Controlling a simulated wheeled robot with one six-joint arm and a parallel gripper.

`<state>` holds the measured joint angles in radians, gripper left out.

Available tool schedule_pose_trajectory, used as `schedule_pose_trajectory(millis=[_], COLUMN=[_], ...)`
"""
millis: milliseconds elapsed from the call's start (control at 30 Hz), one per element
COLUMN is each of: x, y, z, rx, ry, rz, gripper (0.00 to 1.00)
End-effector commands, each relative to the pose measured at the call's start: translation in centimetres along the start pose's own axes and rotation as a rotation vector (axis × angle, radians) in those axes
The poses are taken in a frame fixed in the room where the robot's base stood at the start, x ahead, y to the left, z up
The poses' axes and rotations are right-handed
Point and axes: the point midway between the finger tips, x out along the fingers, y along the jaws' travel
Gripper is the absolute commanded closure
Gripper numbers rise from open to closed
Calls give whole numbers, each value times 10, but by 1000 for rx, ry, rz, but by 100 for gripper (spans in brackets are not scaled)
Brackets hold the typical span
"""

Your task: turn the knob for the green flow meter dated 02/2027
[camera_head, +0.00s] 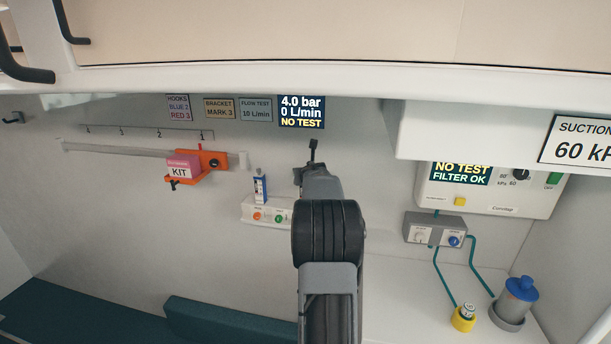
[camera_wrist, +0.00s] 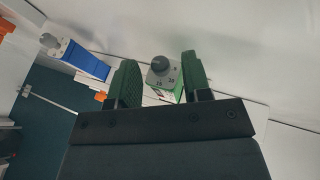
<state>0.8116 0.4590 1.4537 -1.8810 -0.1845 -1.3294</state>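In the wrist view, a dark grey round knob (camera_wrist: 160,64) sits on a grey plate with numbers around it. The plate tops a green flow meter (camera_wrist: 179,94), mostly hidden below. My gripper (camera_wrist: 161,74) is open, its two green-padded fingers on either side of the knob, with visible gaps. I cannot tell how deep the fingers reach. In the head view my gripper (camera_head: 312,152) is seen from behind, and my arm hides the green meter. No date is readable on it. A blue flow meter (camera_wrist: 86,60) stands to the left, also in the head view (camera_head: 260,187).
A white outlet panel (camera_head: 262,224) carries an orange and a green outlet. A display (camera_head: 301,112) reads 4.0 bar, 0 L/min, NO TEST. A flow test sign (camera_head: 256,109) reads 10 L/min. An orange bracket (camera_head: 213,160) holds a pink kit. A suction unit (camera_head: 490,195) is at right.

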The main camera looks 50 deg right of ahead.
Motion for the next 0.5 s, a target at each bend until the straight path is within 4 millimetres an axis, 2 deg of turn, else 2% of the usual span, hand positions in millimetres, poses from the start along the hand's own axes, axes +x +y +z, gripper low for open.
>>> schedule_pose_trajectory(millis=[67,433,500], x=[0,0,0], y=[0,0,0], z=[0,0,0], rx=[0,0,0], ry=[0,0,0], rz=[0,0,0], gripper=[62,98,100])
